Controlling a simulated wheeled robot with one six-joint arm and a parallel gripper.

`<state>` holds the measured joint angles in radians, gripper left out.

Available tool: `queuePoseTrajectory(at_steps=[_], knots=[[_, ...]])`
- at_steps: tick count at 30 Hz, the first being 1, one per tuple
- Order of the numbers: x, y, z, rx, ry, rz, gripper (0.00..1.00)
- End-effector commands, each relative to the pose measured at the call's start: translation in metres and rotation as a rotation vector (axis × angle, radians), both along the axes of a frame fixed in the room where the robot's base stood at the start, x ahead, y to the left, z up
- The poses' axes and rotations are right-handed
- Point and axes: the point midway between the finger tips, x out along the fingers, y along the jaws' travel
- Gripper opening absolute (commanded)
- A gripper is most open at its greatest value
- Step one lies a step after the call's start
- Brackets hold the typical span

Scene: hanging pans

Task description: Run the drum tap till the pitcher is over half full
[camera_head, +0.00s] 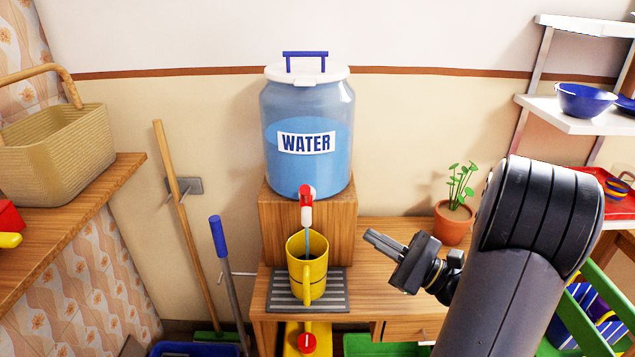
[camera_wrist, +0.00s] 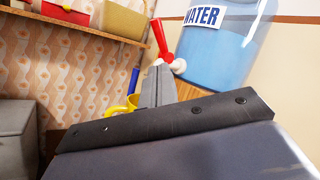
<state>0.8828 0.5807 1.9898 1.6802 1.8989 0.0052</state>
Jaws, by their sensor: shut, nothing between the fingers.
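The clear water drum (camera_head: 340,108) has a white lid and blue water inside, and stands on a wooden block. Its tap (camera_head: 307,215) has a white spout and a red lever (camera_head: 306,195). A thin blue stream (camera_head: 307,240) runs from the spout into the yellow pitcher (camera_head: 313,285). The pitcher stands upright below on a grey slotted drip tray (camera_head: 340,298); its water level cannot be made out. My gripper (camera_head: 369,236) is shut and empty, right of the pitcher and apart from it. The wrist view shows the lever (camera_wrist: 159,38) beyond my fingers (camera_wrist: 158,75).
A potted plant (camera_head: 453,222) stands right of the drum on the wooden bench (camera_head: 390,265). Broom handles (camera_head: 175,200) lean at the left. A basket (camera_head: 60,150) sits on the left shelf. A rack with a blue bowl (camera_head: 585,99) is at the right.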

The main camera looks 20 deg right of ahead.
Motion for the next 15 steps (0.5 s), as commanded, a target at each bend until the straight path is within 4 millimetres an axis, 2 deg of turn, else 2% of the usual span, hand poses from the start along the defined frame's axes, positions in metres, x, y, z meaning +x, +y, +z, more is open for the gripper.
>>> queuePoseTrajectory(at_steps=[1, 7, 15], knots=[[-0.006, -0.006, 0.006, 0.011, 0.001, -0.004, 0.00], [-0.016, -0.011, 0.000, 0.023, -0.013, -0.001, 0.00], [0.004, 0.011, 0.011, 0.020, -0.015, 0.005, 0.00]])
